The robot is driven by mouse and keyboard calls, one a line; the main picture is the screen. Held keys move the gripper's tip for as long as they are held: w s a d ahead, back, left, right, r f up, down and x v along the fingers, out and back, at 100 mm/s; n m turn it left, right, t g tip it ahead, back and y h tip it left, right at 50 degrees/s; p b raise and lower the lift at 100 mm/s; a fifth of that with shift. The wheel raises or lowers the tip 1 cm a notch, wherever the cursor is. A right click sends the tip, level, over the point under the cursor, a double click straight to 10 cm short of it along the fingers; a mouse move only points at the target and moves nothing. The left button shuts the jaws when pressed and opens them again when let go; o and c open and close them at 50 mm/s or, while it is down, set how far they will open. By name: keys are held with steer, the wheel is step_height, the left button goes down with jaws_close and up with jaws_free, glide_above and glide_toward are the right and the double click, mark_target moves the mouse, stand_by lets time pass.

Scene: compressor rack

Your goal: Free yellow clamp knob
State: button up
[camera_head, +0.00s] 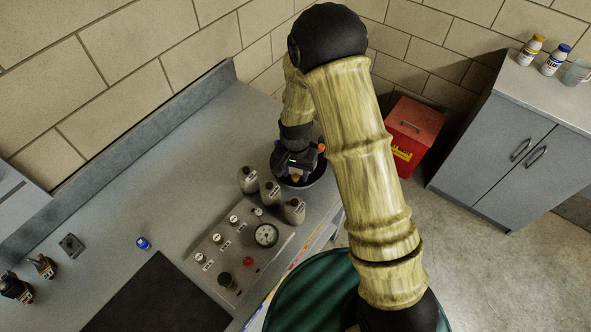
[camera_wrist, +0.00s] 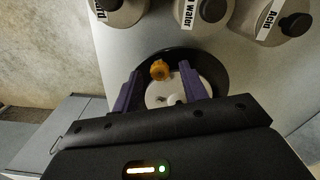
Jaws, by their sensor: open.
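The yellow clamp knob (camera_wrist: 159,70) shows in the wrist view, on or above a round dark-rimmed unit with a pale disc (camera_wrist: 182,92) in its middle. My gripper (camera_wrist: 158,78) is open, with one purple finger on each side of the knob's line. The knob lies between the fingertips, near their far ends; I cannot tell whether either finger touches it. In the head view my gripper (camera_head: 297,172) is over the dark round unit (camera_head: 312,180) at the counter's right part, and a small orange-yellow spot shows there. My wrist hides much of the unit.
Several labelled grey bottles (camera_head: 270,192) stand close beside the unit; they also show in the wrist view (camera_wrist: 205,12). A red bin (camera_head: 410,135) stands on the floor.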

jaws_close()
steer(key=shift+f, duration=0.1)
stand_by(0.4)
steer(key=n+b, duration=0.1)
steer(key=n, duration=0.3)
steer(key=n+b, duration=0.1)
steer(key=n, duration=0.8)
steer(key=shift+n, duration=2.5)
